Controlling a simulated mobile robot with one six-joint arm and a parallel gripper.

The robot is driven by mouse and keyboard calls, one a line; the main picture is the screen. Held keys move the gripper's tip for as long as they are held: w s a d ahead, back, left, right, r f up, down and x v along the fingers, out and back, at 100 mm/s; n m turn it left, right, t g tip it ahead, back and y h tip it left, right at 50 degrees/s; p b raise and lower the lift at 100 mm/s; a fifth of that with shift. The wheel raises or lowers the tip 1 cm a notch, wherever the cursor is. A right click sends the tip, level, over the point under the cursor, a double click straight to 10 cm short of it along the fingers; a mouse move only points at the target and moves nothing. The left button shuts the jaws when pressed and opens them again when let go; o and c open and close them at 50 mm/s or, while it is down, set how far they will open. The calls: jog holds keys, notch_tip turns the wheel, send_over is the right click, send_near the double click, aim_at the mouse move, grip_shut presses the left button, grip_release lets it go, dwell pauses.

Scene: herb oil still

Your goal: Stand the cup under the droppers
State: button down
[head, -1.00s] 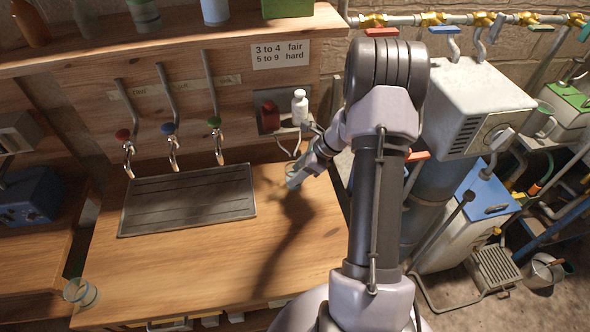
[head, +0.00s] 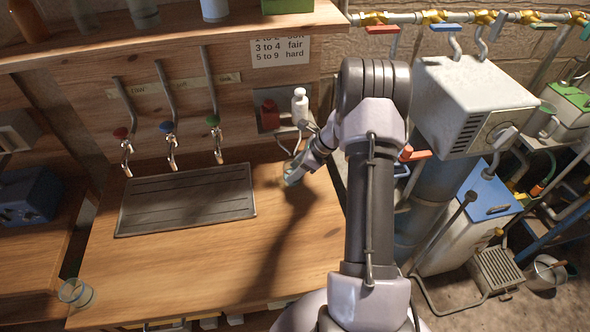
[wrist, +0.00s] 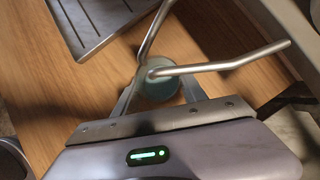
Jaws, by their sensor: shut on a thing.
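A small greenish cup (head: 291,177) is at the back right of the wooden counter, held in my gripper (head: 298,170). In the wrist view the cup (wrist: 163,90) sits between the two metal fingers, which are shut on it. Two thin bent dropper tubes (wrist: 222,62) cross the wrist view, their ends over the near-left part of the cup. In the head view the droppers come down from a red bottle (head: 270,115) and a white bottle (head: 300,106) on the back panel. Whether the cup's base touches the counter is hard to tell.
A dark slotted drip tray (head: 187,199) lies left of the cup under three taps. The counter (head: 220,270) before the tray is clear. A white machine (head: 475,105) stands at right.

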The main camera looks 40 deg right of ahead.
jog(key=c, duration=0.6)
grip_release()
jog(key=shift+c, duration=0.2)
